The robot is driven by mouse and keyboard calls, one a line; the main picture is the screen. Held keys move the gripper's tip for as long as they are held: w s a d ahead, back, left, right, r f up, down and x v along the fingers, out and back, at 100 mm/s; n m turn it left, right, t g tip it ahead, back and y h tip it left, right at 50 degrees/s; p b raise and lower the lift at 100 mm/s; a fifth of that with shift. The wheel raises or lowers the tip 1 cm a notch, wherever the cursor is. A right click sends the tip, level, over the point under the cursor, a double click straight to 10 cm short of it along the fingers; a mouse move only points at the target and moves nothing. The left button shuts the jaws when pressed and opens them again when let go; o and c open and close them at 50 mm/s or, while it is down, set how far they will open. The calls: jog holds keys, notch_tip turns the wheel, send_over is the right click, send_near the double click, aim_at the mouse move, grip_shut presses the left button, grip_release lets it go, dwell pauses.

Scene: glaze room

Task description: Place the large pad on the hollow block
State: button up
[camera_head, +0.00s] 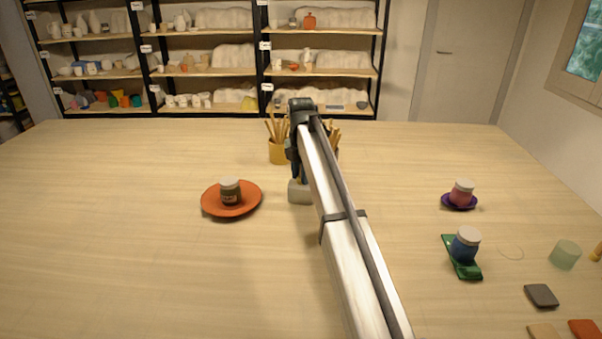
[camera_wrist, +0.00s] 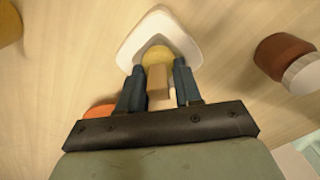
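My gripper (camera_wrist: 160,67) is over the middle of the table, and its tips are hidden behind my arm in the head view. In the wrist view its two fingers stand apart, with a tan piece (camera_wrist: 158,82) between them. I cannot tell whether they grip it. A pale, rounded block (camera_wrist: 133,42) lies beyond the fingertips, with a yellow round part (camera_wrist: 157,55) in its middle. It appears to be the light grey block (camera_head: 299,192) under my gripper in the head view, perhaps the hollow block. I cannot tell which thing is the large pad.
Dark grey (camera_head: 541,295), tan (camera_head: 543,331) and red (camera_head: 586,329) flat pieces lie front right. Jars stand on an orange dish (camera_head: 215,208), green tray (camera_head: 470,272) and purple saucer (camera_head: 446,203). A yellow tool cup (camera_head: 279,152) stands behind my gripper. The front left is clear.

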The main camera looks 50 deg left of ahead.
jog(key=o, duration=0.4)
notch_tip(320, 180, up, 12)
jog(key=shift+r, duration=0.15)
dwell(0.5)
dwell(0.5)
